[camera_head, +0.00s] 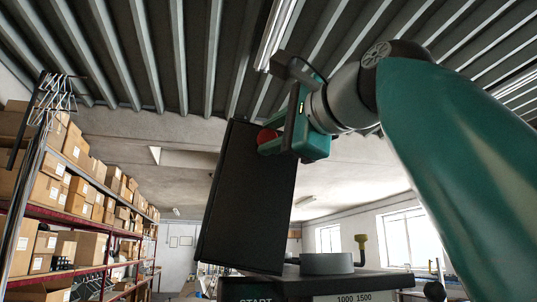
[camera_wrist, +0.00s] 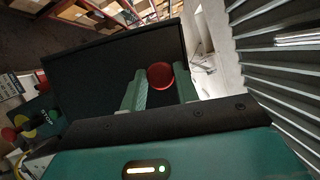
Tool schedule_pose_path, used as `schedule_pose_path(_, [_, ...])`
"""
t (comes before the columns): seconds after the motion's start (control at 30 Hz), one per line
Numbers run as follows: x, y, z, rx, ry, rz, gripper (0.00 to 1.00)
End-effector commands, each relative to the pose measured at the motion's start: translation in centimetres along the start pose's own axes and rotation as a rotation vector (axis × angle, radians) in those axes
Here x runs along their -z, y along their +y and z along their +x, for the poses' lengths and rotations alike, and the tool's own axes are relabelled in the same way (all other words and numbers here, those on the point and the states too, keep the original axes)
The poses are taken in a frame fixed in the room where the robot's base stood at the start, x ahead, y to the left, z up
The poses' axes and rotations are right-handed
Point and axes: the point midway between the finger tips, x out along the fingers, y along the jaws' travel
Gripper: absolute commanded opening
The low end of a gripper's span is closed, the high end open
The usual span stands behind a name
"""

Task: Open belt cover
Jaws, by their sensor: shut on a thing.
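The belt cover (camera_head: 243,205) is a large black panel standing tilted up above the machine, leaning slightly to the right at its top. It also fills the upper left of the wrist view (camera_wrist: 95,72). A round red knob (camera_wrist: 160,75) sits near the cover's edge; part of it shows in the head view (camera_head: 266,136). My gripper (camera_head: 272,147) is at the cover's upper right, shut on the red knob. In the wrist view its two green fingers (camera_wrist: 161,90) stand either side of the knob. Their exact contact with the knob is partly hidden.
The dark machine top (camera_head: 345,281) lies below the cover, with a grey round part (camera_head: 326,263) and a yellow fitting (camera_head: 361,246). Shelves with boxes (camera_head: 85,200) stand at left.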

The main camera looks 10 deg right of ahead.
Motion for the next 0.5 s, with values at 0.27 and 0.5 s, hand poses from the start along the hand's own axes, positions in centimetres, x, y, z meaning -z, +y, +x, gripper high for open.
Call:
schedule_pose_path(0.27, [-0.09, -0.15, -0.09, 0.005, 0.003, -0.008, 0.0])
schedule_pose_path(0.5, [-0.01, -0.12, 0.02, 0.003, 0.003, -0.008, 0.51])
